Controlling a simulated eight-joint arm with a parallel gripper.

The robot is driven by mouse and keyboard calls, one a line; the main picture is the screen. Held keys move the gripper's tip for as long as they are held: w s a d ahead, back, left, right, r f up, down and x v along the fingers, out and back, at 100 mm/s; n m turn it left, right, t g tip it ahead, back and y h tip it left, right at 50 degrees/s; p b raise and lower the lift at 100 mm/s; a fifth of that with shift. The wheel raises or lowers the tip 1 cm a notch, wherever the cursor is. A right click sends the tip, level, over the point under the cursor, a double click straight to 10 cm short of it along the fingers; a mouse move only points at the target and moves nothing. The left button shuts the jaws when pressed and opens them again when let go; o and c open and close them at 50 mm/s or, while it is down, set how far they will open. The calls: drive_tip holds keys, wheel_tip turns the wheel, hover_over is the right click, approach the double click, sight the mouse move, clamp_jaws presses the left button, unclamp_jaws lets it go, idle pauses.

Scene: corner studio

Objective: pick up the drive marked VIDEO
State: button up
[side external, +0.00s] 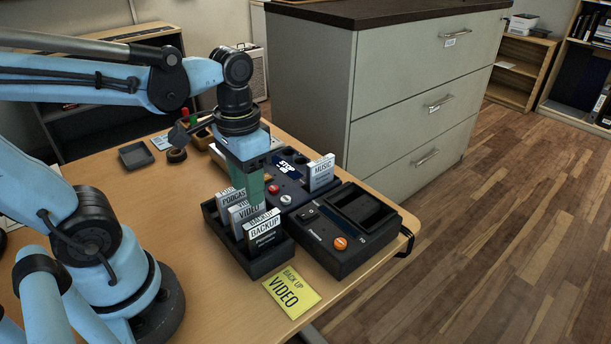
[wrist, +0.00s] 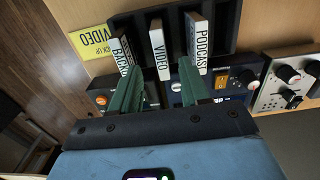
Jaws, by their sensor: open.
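The drive marked VIDEO (side external: 246,211) stands upright in a black rack (side external: 272,264), between the BACKUP drive (side external: 263,232) and the PODCAST drive (side external: 232,197). In the wrist view, the VIDEO drive (wrist: 158,48) is the middle white-labelled drive, with BACKUP (wrist: 121,56) left and PODCAST (wrist: 196,42) right. My gripper (side external: 249,190) is pointed down at the rack in the side view. In the wrist view, my gripper's (wrist: 159,68) green fingers are open, one on each side of the VIDEO drive in the picture. Contact and exact finger height are unclear.
A yellow card reading BACK UP VIDEO (side external: 290,291) lies before the rack. A black dock with an orange button (side external: 340,260) stands to the right. Behind is a blue device (side external: 284,198) with the MUSIC drive (side external: 321,172) upright in it. Open table lies left of the rack.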

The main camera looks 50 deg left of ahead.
sight(241, 213)
drive_tip(key=shift+s+a+f, duration=0.1)
drive_tip(key=shift+s+f, duration=0.05)
drive_tip(key=shift+f, duration=1.05)
drive_tip(key=shift+s+f, duration=0.1)
drive_tip(key=shift+f, duration=1.05)
clamp_jaws()
